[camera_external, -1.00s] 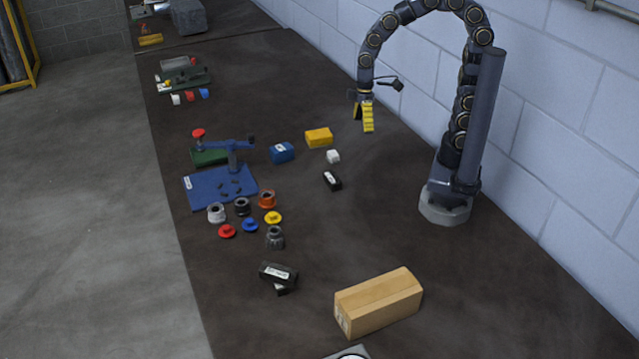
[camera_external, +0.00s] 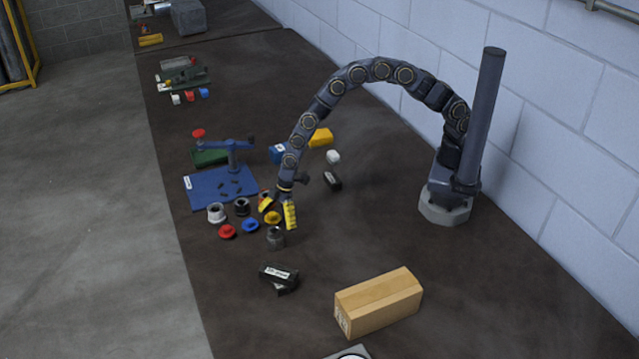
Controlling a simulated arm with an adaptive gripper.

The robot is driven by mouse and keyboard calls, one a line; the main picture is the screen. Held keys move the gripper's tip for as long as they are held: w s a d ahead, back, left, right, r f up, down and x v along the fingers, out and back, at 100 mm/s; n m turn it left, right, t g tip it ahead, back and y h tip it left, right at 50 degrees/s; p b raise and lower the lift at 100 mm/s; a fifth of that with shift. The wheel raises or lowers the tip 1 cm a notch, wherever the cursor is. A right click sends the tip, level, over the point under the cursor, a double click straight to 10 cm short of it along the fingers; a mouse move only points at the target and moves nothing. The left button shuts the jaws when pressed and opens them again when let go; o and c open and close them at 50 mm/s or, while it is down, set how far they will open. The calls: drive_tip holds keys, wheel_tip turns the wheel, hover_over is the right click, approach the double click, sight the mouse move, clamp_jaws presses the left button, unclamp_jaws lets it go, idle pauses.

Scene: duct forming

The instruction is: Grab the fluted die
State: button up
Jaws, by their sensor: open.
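My gripper (camera_external: 278,212) has yellow fingers spread apart and points down over the right side of the die group, with nothing seen between them. A dark grey die (camera_external: 275,238) stands just in front of the fingers. A light grey die (camera_external: 216,213) and a black die (camera_external: 242,206) stand to the left. An orange-red die (camera_external: 264,196) is mostly hidden behind the left finger. Fluting is too small to make out, so I cannot tell which die is the fluted one. A yellow flanged disc (camera_external: 272,218) lies below the fingertips; whether they touch it is unclear.
A red disc (camera_external: 227,232) and a blue disc (camera_external: 250,225) lie close by. A blue mat (camera_external: 205,191) and a blue press (camera_external: 234,155) stand behind. Black boxes (camera_external: 279,277) and a cardboard box (camera_external: 378,303) are in front.

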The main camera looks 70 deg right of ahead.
sight(273, 241)
drive_tip(key=shift+s+x, duration=0.2)
drive_tip(key=shift+x, duration=3.15)
drive_tip(key=shift+d, duration=0.1)
drive_tip(key=c, duration=1.2)
